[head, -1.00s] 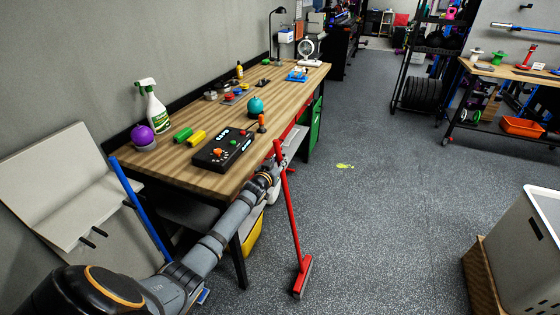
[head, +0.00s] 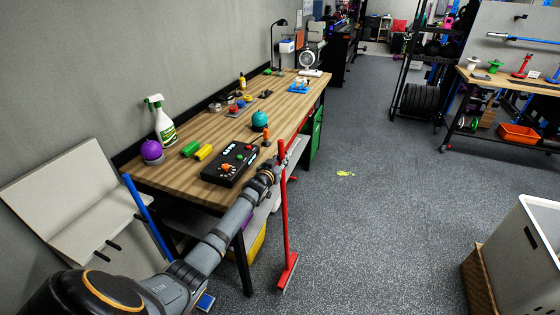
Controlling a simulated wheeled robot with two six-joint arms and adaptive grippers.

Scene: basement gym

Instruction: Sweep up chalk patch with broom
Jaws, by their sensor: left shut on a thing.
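A red broom (head: 284,215) stands nearly upright beside the workbench, its head (head: 287,272) at floor level. My left gripper (head: 279,165) is shut on the upper part of its handle; the fingers are small and partly hidden at this distance. A small yellow-green chalk patch (head: 346,173) lies on the grey speckled floor, beyond the broom head and to its right. The broom head is apart from the patch. My right gripper is not in view.
The wooden workbench (head: 180,182) with a black control box (head: 230,163) runs along the left. A grey bin (head: 520,260) stands at the right front on a wooden base. A blue pole (head: 148,218) leans at the left. The floor in the middle is clear.

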